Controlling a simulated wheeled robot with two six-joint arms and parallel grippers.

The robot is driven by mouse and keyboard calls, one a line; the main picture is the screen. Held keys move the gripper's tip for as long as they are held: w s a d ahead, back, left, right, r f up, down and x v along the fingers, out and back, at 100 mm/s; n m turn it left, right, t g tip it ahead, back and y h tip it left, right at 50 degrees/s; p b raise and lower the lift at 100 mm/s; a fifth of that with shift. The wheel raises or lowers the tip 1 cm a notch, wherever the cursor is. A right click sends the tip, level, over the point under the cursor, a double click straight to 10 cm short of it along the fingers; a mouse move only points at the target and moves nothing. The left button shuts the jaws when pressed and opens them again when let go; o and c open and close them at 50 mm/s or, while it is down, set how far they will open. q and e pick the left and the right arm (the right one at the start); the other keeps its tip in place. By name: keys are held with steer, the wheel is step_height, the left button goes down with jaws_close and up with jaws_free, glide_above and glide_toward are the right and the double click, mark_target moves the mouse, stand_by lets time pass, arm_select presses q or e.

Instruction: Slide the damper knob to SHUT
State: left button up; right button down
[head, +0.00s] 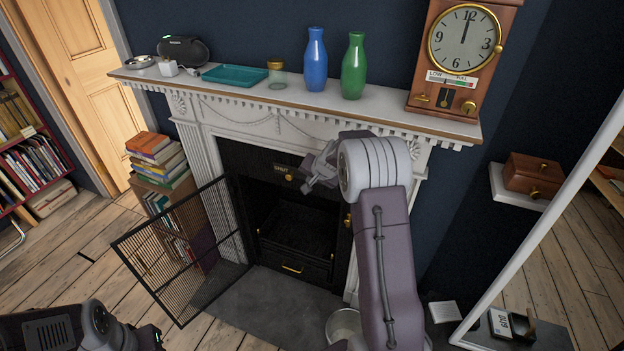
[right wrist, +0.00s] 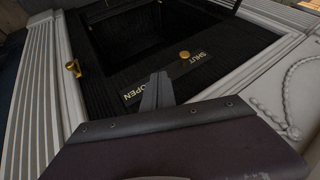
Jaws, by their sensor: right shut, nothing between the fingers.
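The damper knob (right wrist: 185,55), a small brass ball, sits beside the SHUT lettering on the black label plate (right wrist: 168,78) in the right wrist view. OPEN is at the plate's other end. In the head view the knob (head: 289,178) shows just below the SHUT label (head: 281,169) on the black fireplace front. My right gripper (head: 313,184) is shut and empty, to the right of the knob. In the right wrist view its fingertips (right wrist: 159,76) lie over the plate between the two words, apart from the knob. My left gripper (head: 150,338) is low at the bottom left; its jaws are unclear.
A mesh fire screen (head: 178,245) stands swung out at the left of the hearth. The white mantel (head: 330,108) above holds a blue vase (head: 316,60), a green vase (head: 353,66) and a clock (head: 464,45). Stacked books (head: 160,165) stand at left.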

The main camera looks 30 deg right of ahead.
steer(key=w+a+r+n+p, duration=0.1)
steer(key=a+r+p, duration=0.1)
steer(key=a+r, duration=0.35)
steer(key=s+a+r+n+y+p, duration=0.2)
steer(key=s+a+r+n, duration=0.1)
steer(key=s+a, duration=0.45)
steer(key=s+a+f+n+g, duration=0.1)
steer(key=s+f+n+g, duration=0.2)
steer(key=s, duration=0.9)
steer(key=s+a+f+n+g+h, duration=0.1)
steer(key=s+a+f+n+g, duration=0.1)
steer(key=s, duration=1)
step_height(320, 180, down, 3)
steer(key=shift+s+r+n+g+p, duration=0.1)
steer(key=shift+s+n+g+p, duration=0.25)
steer(key=shift+g, duration=0.45)
